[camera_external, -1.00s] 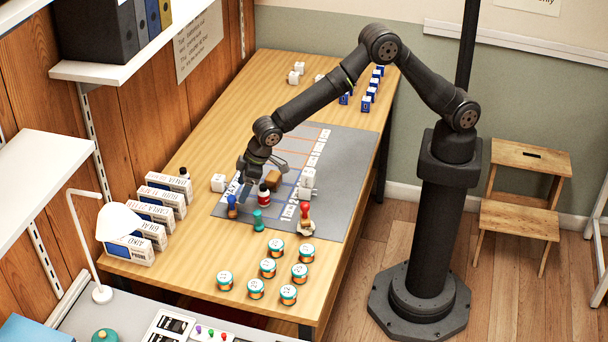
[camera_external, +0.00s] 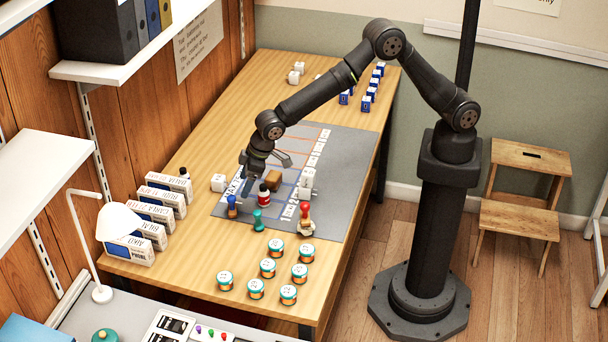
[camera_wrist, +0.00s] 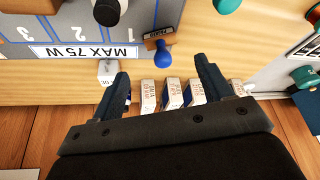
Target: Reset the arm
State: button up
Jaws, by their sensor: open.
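My gripper (camera_external: 268,172) is above the left part of the grey mat (camera_external: 347,165) on the wooden table. Its jaws are apart with nothing between them. In the wrist view my gripper (camera_wrist: 163,90) points toward a row of white boxes (camera_wrist: 170,95) farther below. The blue stamp also shows in the wrist view (camera_wrist: 162,55).
A teal stamp (camera_external: 259,221) and a red stamp (camera_external: 305,215) stand near the mat's front edge. Several striped jars (camera_external: 268,268) stand on the table's front end. A white lamp (camera_external: 117,221) is at the left. White cubes (camera_external: 308,178) sit on the mat.

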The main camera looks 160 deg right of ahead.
aim_at(237, 207)
jog(key=x, duration=1)
jog(key=shift+f, duration=0.25)
notch_tip(237, 207, up, 3)
jog(key=shift+f, duration=0.1)
jog(key=shift+r, duration=0.4)
